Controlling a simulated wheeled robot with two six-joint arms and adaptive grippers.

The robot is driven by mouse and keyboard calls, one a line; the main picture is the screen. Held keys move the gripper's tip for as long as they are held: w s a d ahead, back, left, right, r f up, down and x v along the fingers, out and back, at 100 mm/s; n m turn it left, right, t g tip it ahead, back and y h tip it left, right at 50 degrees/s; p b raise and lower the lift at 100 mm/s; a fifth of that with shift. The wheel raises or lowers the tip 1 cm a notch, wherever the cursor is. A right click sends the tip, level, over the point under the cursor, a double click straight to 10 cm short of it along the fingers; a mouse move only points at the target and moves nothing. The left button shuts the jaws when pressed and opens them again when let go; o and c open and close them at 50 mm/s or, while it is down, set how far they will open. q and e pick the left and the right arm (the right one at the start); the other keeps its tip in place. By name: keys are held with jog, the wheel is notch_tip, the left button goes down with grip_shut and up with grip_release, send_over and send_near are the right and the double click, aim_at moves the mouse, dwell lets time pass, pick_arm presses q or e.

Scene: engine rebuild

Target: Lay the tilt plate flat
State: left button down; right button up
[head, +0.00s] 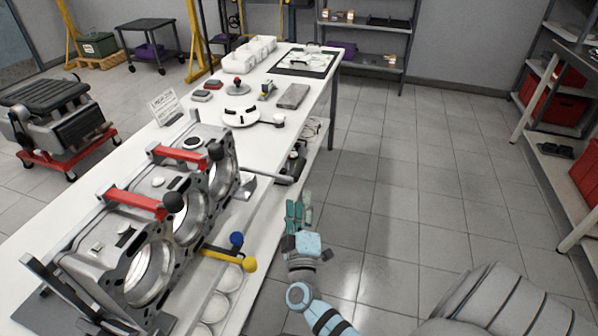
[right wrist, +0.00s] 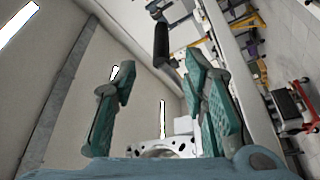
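A grey metal engine block (head: 150,265) with large round bores stands tilted on the near end of the white table, its bored face turned toward my right side. Two red clamp bars (head: 135,202) with black knobs lie across it. The tilt plate under it is mostly hidden by the block. My left gripper is not in view.
The long white table (head: 60,240) holds a sign (head: 164,106), a white round part (head: 241,112), a grey block (head: 292,96) and white bins farther back. The floor right of the table is clear.

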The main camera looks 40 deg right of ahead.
aim_at(299, 169)
jog(key=b+x, duration=0.2)
jog(key=x, duration=1)
jog(key=shift+f+b, duration=0.15)
jog(key=shift+b, duration=0.25)
grip_shut()
